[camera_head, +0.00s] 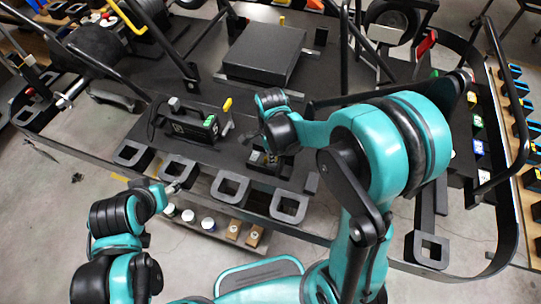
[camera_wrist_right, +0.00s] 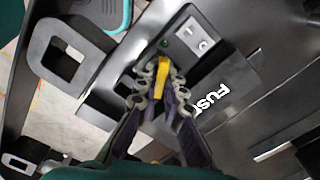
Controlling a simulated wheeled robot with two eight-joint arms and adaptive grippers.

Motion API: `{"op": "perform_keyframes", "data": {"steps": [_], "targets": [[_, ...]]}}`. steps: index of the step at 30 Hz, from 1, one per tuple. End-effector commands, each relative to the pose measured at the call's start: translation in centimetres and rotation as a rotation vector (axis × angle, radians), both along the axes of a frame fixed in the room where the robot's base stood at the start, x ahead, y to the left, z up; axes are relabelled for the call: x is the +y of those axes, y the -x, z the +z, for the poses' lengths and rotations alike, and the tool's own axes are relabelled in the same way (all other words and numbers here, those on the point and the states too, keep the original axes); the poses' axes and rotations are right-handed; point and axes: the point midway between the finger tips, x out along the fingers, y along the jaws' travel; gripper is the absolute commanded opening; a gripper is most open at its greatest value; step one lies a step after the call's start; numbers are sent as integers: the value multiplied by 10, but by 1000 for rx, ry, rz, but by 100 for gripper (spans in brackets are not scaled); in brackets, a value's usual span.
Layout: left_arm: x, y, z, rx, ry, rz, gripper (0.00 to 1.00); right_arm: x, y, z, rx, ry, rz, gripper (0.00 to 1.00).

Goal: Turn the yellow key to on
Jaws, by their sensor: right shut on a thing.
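The yellow key (camera_wrist_right: 163,76) stands between the fingertips of my right gripper (camera_wrist_right: 158,82) in the right wrist view. The fingers are shut on it from both sides and hide part of it. It sits at a dark panel beside a light switch plate (camera_wrist_right: 196,37) and white "FUSE" lettering (camera_wrist_right: 209,101). In the head view my right gripper (camera_head: 268,160) is low over the kart's front part, and the key is hard to make out there. My left gripper (camera_head: 173,188) is at the kart's front edge, away from the key; its fingers are too small to read.
A black box (camera_head: 190,125) with a yellow-tipped lever (camera_head: 227,106) stands left of my right gripper. A dark raised block (camera_head: 264,53) lies behind. Black tubes and a frame rail surround the kart. Square loops (camera_head: 230,187) line the front edge, with small pots (camera_head: 208,223) below.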

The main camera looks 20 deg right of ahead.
Motion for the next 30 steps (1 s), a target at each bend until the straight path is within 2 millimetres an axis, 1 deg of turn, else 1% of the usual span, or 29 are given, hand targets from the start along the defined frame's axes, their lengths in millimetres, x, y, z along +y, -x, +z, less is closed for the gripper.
{"op": "perform_keyframes", "data": {"steps": [2,9,12,20,21,22,23,30], "targets": [[0,0,-1,0,0,0,53,0,0,0,1,0,-52,0],[0,0,-7,0,0,0,53,0,0,-1,0,1,-408,0],[0,0,-7,0,0,0,53,0,0,-1,0,1,-494,0],[0,0,-7,0,0,0,53,0,0,0,0,1,-517,0],[0,0,-7,0,0,0,53,0,0,0,0,1,-517,19],[0,0,-7,0,0,0,53,0,0,0,0,1,-517,27],[0,0,-7,0,0,0,53,0,0,0,0,1,-516,33],[0,0,-7,0,0,0,53,0,-1,0,0,1,-515,33]]}}
